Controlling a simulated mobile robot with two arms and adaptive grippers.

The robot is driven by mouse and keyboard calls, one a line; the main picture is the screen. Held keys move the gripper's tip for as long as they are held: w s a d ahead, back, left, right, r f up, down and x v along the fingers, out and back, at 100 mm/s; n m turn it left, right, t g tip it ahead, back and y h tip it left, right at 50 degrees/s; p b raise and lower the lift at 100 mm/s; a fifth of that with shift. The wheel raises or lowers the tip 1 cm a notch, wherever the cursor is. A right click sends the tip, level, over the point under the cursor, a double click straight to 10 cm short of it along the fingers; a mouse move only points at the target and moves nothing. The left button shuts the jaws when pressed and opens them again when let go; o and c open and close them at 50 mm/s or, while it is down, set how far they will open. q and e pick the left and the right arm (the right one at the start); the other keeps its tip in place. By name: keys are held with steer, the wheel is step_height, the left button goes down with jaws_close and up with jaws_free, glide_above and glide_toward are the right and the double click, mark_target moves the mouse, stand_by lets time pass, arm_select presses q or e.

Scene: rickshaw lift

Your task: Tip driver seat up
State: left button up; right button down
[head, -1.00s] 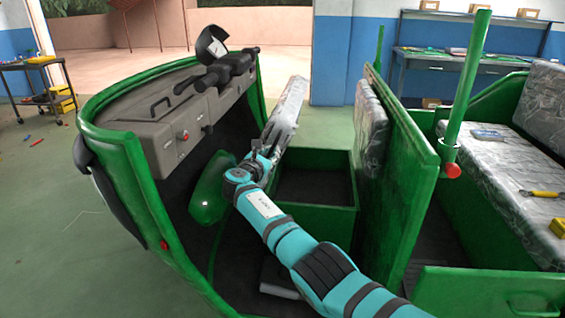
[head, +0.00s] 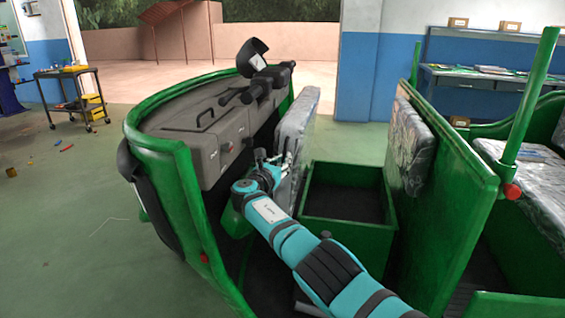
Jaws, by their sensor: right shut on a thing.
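The driver seat (head: 297,128) is a grey wrapped cushion, tipped up nearly upright behind the dashboard in the head view. The green seat box (head: 345,238) below and right of it is uncovered, with a dark empty-looking inside. My right gripper (head: 276,160), at the end of the teal arm, is shut on the driver seat at its near edge. The fingertips are small and partly hidden against the cushion. My left gripper is not in view.
The grey dashboard with handlebar (head: 262,88) stands close on the left of the seat. The green partition with backrest (head: 445,190) stands on the right. A tool cart (head: 72,100) is at the far left. Open floor lies left of the rickshaw.

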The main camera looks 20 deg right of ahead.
steer(key=shift+f, duration=0.15)
steer(key=c, duration=1.4)
jaws_free()
steer(key=v, duration=1.2)
steer(key=shift+s, duration=0.1)
